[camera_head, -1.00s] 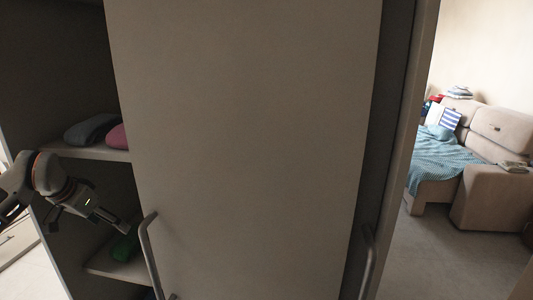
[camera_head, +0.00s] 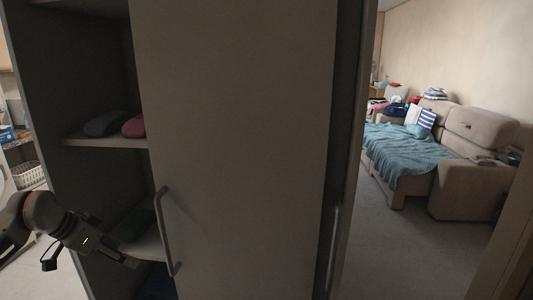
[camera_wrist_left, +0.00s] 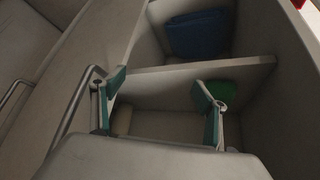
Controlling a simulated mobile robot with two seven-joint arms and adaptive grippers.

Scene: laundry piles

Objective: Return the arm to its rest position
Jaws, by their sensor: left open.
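My left arm comes in at the lower left of the head view, with its gripper (camera_head: 108,252) dark in front of the open side of the cabinet (camera_head: 95,190). In the left wrist view the two green-padded fingers (camera_wrist_left: 159,86) stand wide apart with nothing between them. They face the cabinet's shelves, where a green folded item (camera_wrist_left: 222,88) lies behind the right finger and a blue folded item (camera_wrist_left: 197,33) lies in another compartment. The gripper appears close to the cabinet front; whether it touches is unclear. My right gripper is not in view.
A large sliding door (camera_head: 235,140) with a bar handle (camera_head: 165,230) covers most of the cabinet. Dark and pink folded items (camera_head: 134,126) lie on a shelf. A white basket (camera_head: 27,174) stands at the left. A beige sofa (camera_head: 465,190) with a blue blanket is at the right; floor before it is clear.

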